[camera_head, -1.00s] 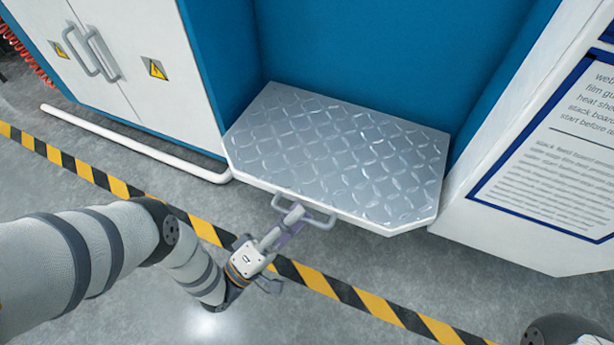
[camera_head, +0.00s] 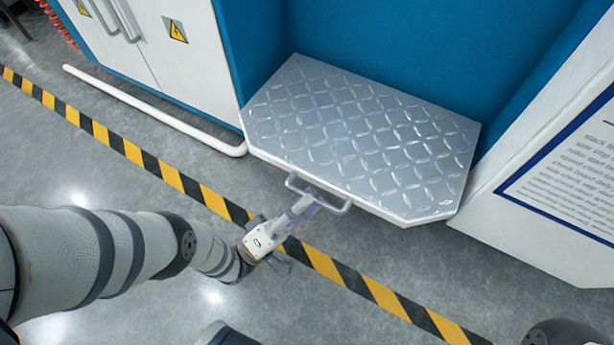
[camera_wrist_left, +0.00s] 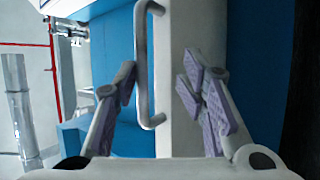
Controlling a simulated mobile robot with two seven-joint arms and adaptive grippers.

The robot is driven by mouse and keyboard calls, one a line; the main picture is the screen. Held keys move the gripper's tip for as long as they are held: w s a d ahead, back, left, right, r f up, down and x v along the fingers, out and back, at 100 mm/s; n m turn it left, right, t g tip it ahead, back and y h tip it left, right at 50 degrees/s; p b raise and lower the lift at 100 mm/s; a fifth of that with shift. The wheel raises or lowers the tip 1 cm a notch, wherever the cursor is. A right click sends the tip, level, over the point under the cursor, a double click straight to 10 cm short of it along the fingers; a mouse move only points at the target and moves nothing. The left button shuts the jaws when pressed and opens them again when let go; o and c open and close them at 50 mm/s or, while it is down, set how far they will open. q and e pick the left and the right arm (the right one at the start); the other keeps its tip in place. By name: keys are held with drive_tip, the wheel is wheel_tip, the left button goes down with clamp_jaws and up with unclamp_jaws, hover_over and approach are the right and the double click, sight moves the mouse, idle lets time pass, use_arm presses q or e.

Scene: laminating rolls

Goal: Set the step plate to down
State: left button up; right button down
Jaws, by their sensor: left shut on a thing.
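The step plate (camera_head: 365,135) is a silver diamond-tread panel with a white edge. It sticks out from the blue recess of the machine in the head view and looks roughly level. A grey bar handle (camera_head: 338,208) is fixed at its front edge; the handle also shows in the left wrist view (camera_wrist_left: 142,60). My left gripper (camera_head: 306,200) is at this handle, shut on it, with the purple finger pads (camera_wrist_left: 158,88) on either side in the wrist view. The plate's underside is hidden. My right gripper is not in view.
A white cabinet (camera_head: 185,75) with handles and a warning sign stands at left, with a white floor pipe (camera_head: 150,110) before it. A white panel with printed text (camera_head: 570,165) stands at right. Yellow-black tape (camera_head: 180,180) crosses the open grey floor.

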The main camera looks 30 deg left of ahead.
use_arm(q)
drive_tip(key=shift+f, duration=0.2)
idle(0.3)
drive_tip(key=s+a, duration=0.6)
drive_tip(key=s, duration=0.5)
drive_tip(key=shift+s+a+f, duration=0.15)
drive_tip(key=shift+a, duration=0.2)
